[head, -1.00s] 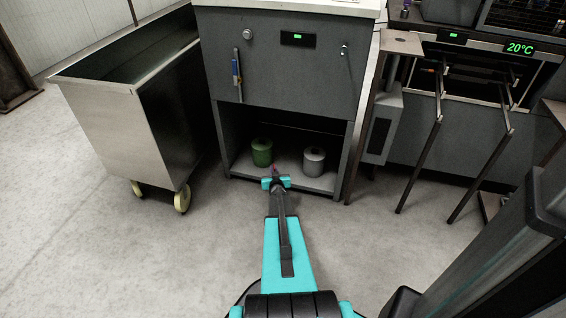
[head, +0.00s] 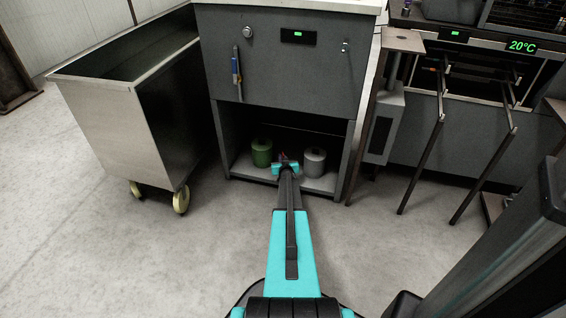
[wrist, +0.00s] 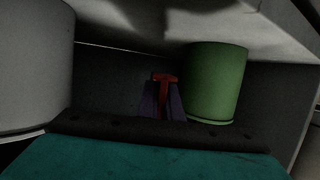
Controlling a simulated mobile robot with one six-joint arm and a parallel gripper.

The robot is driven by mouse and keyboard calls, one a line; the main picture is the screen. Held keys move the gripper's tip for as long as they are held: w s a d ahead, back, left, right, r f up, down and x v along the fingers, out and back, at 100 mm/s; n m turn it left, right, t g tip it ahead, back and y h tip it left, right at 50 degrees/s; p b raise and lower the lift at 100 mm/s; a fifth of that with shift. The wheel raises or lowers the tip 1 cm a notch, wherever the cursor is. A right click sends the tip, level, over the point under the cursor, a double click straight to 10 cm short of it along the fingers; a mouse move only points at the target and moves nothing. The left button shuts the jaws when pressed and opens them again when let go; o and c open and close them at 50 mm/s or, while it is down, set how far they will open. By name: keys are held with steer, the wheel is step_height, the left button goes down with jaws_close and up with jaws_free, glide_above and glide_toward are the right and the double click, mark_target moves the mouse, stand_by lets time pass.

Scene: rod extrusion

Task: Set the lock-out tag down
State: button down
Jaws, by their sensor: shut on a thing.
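A small red T-shaped thing, which looks like the lock-out tag (wrist: 162,79), shows at the tip of my gripper (wrist: 162,100) in the wrist view. The dark purplish fingers are shut on it. In the head view my gripper (head: 287,163) reaches into the open lower bay of the grey cabinet, between a green cylinder (head: 262,154) and a grey cylinder (head: 314,163). There the tag is too small and dark to make out clearly. I cannot tell whether it touches the shelf (head: 247,171).
The wrist view shows the grey cylinder (wrist: 35,65) at left and the green one (wrist: 216,85) close at right. The cabinet (head: 280,70) walls and top bound the bay. A metal cart (head: 120,110) stands left, a rack with long bars (head: 425,160) right.

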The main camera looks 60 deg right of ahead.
steer(key=shift+w+d+f, duration=0.1)
steer(key=shift+w+d, duration=0.05)
steer(key=shift+d, duration=0.25)
steer(key=shift+d+f+b, duration=0.25)
steer(key=shift+f+b, duration=0.7)
steer(key=shift+f, duration=0.8)
steer(key=shift+f+b, duration=0.45)
steer(key=shift+f, duration=0.15)
steer(key=c, duration=1.9)
jaws_free()
steer(key=shift+c, duration=0.2)
steer(key=shift+r, duration=0.15)
